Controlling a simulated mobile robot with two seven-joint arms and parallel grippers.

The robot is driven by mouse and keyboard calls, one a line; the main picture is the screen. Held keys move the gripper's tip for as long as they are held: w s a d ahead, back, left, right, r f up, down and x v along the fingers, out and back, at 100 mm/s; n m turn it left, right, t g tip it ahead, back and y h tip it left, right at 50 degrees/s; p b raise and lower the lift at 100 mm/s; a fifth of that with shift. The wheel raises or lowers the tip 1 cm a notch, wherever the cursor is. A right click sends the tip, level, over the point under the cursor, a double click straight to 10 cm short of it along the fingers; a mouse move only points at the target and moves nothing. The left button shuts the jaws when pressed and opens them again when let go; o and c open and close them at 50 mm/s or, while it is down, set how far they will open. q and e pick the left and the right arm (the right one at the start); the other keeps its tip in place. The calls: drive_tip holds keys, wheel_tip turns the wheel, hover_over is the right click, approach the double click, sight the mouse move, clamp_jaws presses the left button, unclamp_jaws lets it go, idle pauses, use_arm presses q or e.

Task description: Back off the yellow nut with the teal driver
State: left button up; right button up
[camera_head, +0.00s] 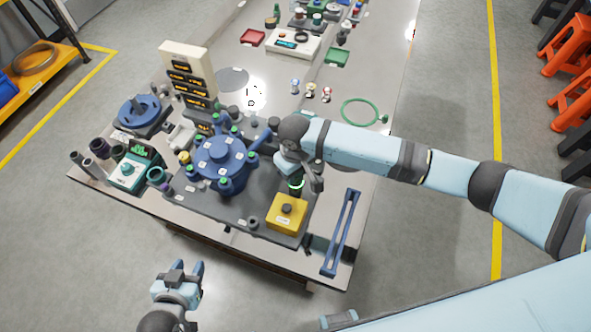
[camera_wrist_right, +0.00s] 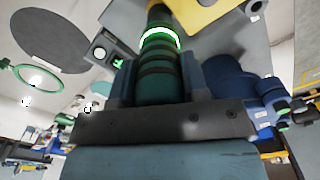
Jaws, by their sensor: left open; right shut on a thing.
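My right gripper (camera_head: 297,182) is shut on the teal driver (camera_wrist_right: 160,75), a dark green ribbed cylinder with a bright green glowing ring. In the head view the ring shows just behind a yellow box with a dark knob (camera_head: 287,212). In the wrist view the driver's far end overlaps the yellow box (camera_wrist_right: 198,12). A blue flanged vessel (camera_head: 221,158) stands left of my right gripper, with several green-topped fasteners around it. A small yellow piece (camera_head: 184,157) at its left side may be the yellow nut; it is too small to tell. My left gripper (camera_head: 187,267) is open and empty above the floor.
A teal box with a green display (camera_head: 130,172) and dark cylinders stand at the table's left corner. A white display tower (camera_head: 188,72) rises behind the vessel. A blue rail frame (camera_head: 342,232) lies at the right edge. A green ring (camera_head: 361,112) lies farther back.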

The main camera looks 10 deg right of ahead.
drive_tip(key=shift+p, duration=1.15)
idle(2.5)
drive_tip(key=shift+r, duration=0.1)
wheel_tip(320, 180, up, 3)
drive_tip(key=p, duration=0.3)
drive_tip(key=shift+r, duration=1.05)
